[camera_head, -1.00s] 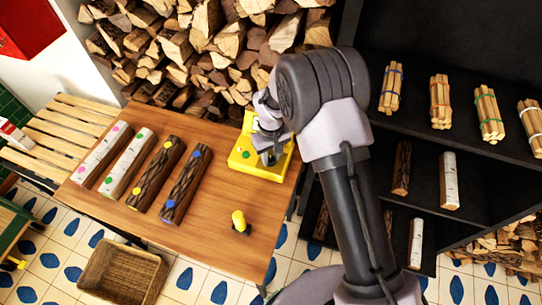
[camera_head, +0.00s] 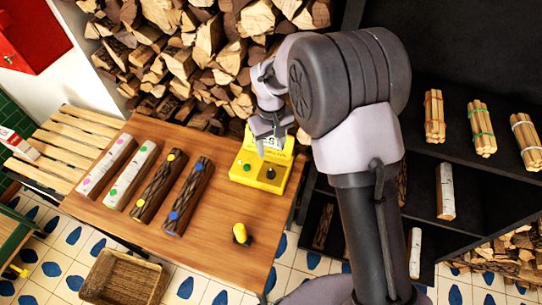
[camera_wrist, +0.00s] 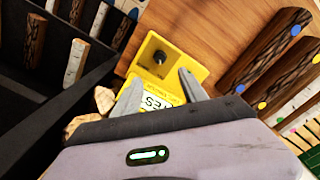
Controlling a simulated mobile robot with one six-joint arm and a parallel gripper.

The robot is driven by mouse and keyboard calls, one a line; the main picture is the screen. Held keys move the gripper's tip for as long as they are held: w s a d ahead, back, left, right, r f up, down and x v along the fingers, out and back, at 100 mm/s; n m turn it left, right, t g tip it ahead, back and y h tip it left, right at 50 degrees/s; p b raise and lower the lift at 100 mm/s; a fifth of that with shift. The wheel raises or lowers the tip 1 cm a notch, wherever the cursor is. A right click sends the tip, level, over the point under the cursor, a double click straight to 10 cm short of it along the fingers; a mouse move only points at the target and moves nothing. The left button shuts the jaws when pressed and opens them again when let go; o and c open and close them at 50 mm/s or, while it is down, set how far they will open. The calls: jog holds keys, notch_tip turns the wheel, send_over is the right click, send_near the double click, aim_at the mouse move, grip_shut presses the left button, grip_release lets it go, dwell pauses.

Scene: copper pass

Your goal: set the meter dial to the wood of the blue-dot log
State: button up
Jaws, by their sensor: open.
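The yellow meter (camera_head: 259,172) stands at the right back of the wooden table, with a black dial knob and a green button on its face. In the wrist view the meter (camera_wrist: 172,70) lies ahead of my fingers, its black dial (camera_wrist: 159,57) uncovered and part of its label readable. The blue-dot log (camera_head: 188,195) has dark rough bark and lies rightmost in the row of logs. My gripper (camera_head: 268,142) is open and empty above the meter's back part; in the wrist view its fingers (camera_wrist: 160,90) are apart, not around the dial. The dial's setting is too small to read.
Beside it lie a yellow-dot log (camera_head: 159,185), a green-dot log (camera_head: 132,175) and a pink-dot log (camera_head: 107,166). A yellow-capped tool (camera_head: 240,232) stands near the front edge. Firewood is stacked behind; a dark shelf (camera_head: 490,196) stands right.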

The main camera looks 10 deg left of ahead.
jog(key=shift+r+p, duration=0.3)
jog(key=shift+r, duration=1.7)
